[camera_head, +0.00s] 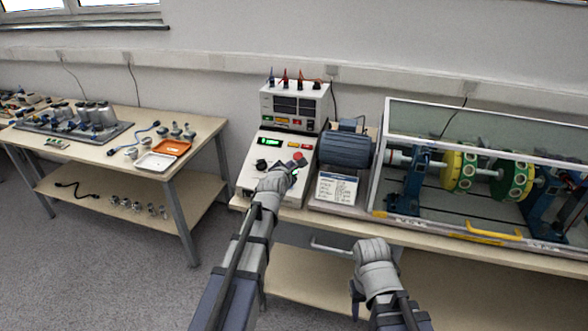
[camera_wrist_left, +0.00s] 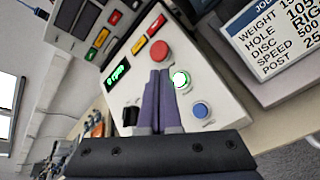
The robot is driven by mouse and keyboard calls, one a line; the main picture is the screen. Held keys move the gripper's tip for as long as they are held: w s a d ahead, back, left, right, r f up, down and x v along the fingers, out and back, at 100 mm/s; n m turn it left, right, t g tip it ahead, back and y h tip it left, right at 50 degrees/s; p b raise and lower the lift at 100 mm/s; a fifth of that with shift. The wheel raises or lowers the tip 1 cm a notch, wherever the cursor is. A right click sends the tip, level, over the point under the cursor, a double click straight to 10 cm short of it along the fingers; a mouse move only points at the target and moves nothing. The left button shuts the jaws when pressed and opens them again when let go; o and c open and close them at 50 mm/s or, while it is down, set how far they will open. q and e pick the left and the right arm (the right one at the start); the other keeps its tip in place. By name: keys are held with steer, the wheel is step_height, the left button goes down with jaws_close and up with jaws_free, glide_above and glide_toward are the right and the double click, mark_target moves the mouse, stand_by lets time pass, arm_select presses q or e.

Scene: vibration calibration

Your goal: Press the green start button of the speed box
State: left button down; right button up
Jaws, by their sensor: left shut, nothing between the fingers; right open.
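The speed box (camera_head: 250,174) is a pale sloped panel on the bench; its display (camera_wrist_left: 117,75) reads 0 rpm in the left wrist view. My left gripper (camera_head: 294,172) is over the panel, shut and empty. In the left wrist view its fingertips (camera_wrist_left: 159,72) are just left of the green button; I cannot tell whether they touch the panel. My right gripper (camera_head: 371,250) is open, in front of the bench, its fingers mostly hidden.
A power unit (camera_head: 295,104) stands behind the speed box. A motor (camera_head: 346,150), a job card (camera_head: 337,189) and a clear-walled rotor rig (camera_head: 480,165) stand to the right. A side table (camera_head: 205,131) with trays and parts is at the left.

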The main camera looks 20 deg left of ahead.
arm_select(q)
steer(key=r+p, duration=0.1)
steer(key=s+r+p, duration=0.1)
steer(key=shift+s+r, duration=0.2)
steer(key=shift+r, duration=0.2)
stand_by(0.3)
steer(key=s+d+f+m+g+h+p, duration=0.25)
steer(key=s+d+f+m+g, duration=0.4)
steer(key=s+d+m, duration=0.65)
steer(key=s+d+f+m+g+y+p, duration=0.1)
steer(key=s+m+g, duration=0.3)
steer(key=s+m, duration=0.5)
steer(key=s+d+f+m+g+y+p, duration=0.1)
steer(key=s+d+f+m+g+y, duration=0.1)
steer(key=s+m, duration=0.7)
steer(key=s+d+g, duration=0.1)
steer(key=s+g, duration=0.1)
steer(key=s, duration=0.1)
steer(key=shift+s+f+m, duration=0.15)
steer(key=shift+m, duration=0.25)
